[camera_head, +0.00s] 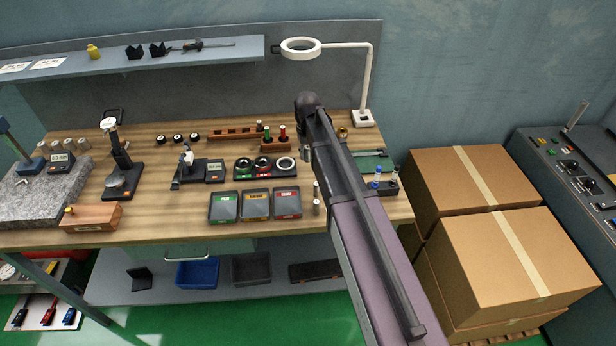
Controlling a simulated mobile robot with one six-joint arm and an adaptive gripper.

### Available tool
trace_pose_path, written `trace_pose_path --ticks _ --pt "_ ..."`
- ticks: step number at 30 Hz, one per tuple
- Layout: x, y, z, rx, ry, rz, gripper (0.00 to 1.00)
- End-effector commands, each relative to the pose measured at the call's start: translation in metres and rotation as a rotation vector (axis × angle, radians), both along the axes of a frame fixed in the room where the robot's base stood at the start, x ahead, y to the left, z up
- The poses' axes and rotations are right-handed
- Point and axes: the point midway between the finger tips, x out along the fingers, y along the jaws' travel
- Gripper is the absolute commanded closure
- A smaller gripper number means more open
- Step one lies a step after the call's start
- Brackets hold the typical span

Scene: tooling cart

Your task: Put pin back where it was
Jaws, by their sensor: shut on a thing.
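My arm crosses the right half of the bench, and its far end is at the back. My gripper is not visible; it may be hidden behind the arm, so what it holds cannot be seen. I cannot tell which item is the task's pin. A wooden block (275,147) holds pin-like pieces with red and green tops. A dark block (380,188) right of the arm holds pieces with blue and pale tops.
Three labelled bins (256,206), a dark ring tray (265,170) and gauges on stands (121,165) occupy the bench. A ring lamp (301,48) rises at the back. Cardboard boxes (500,255) stand to the right. The bench (160,225) has bare wood at the front left.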

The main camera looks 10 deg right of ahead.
Motion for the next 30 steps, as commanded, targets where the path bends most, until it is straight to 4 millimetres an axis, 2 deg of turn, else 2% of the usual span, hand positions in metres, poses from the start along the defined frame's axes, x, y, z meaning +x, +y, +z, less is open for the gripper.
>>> trace_pose_path --ticks 6,15,30 --pt "0.0 0.0 -0.025 0.0 0.0 0.0 1.0" --pt "0.0 0.0 -0.051 0.0 0.0 0.0 1.0" --pt "0.0 0.0 -0.056 0.0 0.0 0.0 1.0"
